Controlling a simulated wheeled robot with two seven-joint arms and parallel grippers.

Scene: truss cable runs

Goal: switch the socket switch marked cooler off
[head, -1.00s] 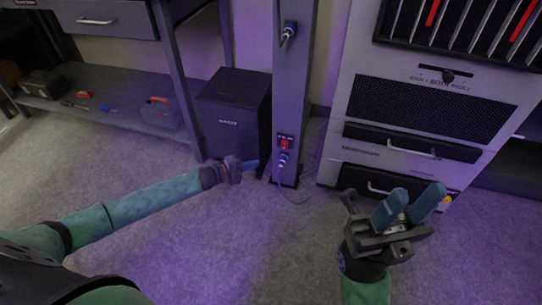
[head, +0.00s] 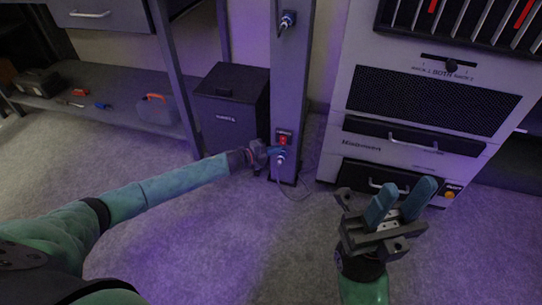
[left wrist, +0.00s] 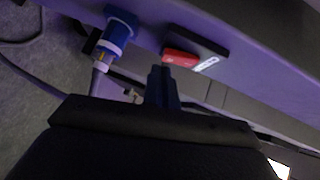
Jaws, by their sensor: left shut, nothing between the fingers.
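The socket switch is a red rocker (head: 283,141) low on the grey post (head: 287,100), with a small label above it that I cannot read. In the left wrist view the red rocker (left wrist: 180,57) sits beside a white label (left wrist: 206,64) on a dark plate. A blue plug (head: 281,156) with a cable is in the socket just below the rocker; it also shows in the left wrist view (left wrist: 112,40). My left gripper (head: 272,152) is shut and empty, its tip close to the rocker; I cannot tell whether it touches. My right gripper (head: 403,198) is open and empty.
A second blue plug (head: 288,19) is higher on the post. A dark bin (head: 232,112) stands left of the post, and a grey cabinet (head: 400,143) with drawers stands to the right. A low shelf (head: 100,122) with tools is at the left. The carpet in front is clear.

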